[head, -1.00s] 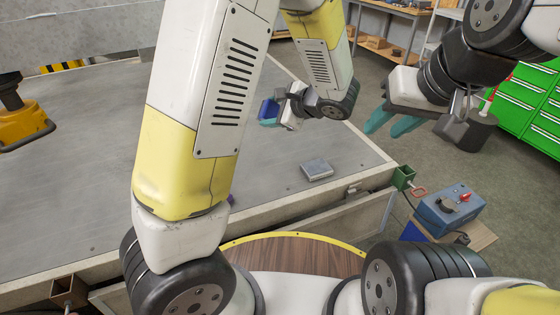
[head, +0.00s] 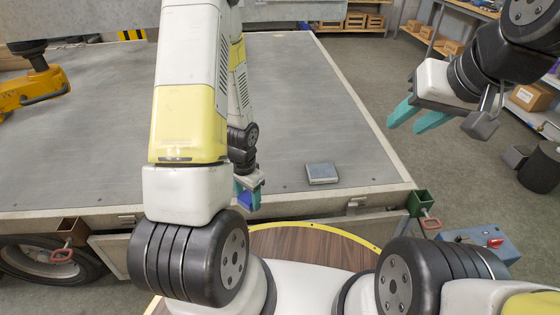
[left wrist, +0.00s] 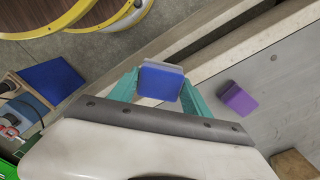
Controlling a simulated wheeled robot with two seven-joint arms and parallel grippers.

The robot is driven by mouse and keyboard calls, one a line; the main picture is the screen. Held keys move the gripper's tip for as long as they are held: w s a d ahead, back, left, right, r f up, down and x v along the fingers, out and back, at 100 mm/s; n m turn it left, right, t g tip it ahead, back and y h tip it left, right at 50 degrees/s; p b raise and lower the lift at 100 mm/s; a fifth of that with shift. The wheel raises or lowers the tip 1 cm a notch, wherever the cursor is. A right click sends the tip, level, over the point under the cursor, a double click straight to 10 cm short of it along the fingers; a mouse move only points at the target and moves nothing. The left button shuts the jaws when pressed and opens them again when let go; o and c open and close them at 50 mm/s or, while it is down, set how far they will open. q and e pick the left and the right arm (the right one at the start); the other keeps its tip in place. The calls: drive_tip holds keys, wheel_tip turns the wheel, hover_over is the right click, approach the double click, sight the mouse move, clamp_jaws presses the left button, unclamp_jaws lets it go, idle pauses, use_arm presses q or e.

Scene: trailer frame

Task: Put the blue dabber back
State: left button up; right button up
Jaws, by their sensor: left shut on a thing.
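The blue dabber (left wrist: 161,84) is a blue block with a grey rim, held between the teal fingers of my left gripper (left wrist: 160,92) in the left wrist view. In the head view my left gripper (head: 248,197) hangs near the front edge of the trailer bed (head: 330,105), with the dabber (head: 253,180) partly hidden by the arm and fingers. A purple block (left wrist: 237,98) lies on the bed beside the gripper, apart from the dabber. My right gripper (head: 418,118) is empty, its teal fingers apart, off to the right of the bed.
A grey box (head: 321,173) lies on the bed near its front edge. A yellow machine (head: 33,90) stands at the left. A green bracket with a red handle (head: 424,208) sits at the front right corner. A blue unit (head: 480,242) stands beyond it.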

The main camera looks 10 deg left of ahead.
use_arm(q)
hover_over(270, 182)
drive_tip(key=shift+s+f, duration=0.2)
drive_tip(key=shift+f, duration=0.55)
drive_tip(key=shift+w+f, duration=0.2)
drive_tip(key=shift+f, duration=1.55)
drive_tip(key=shift+f, duration=0.1)
drive_tip(key=o, duration=1.2)
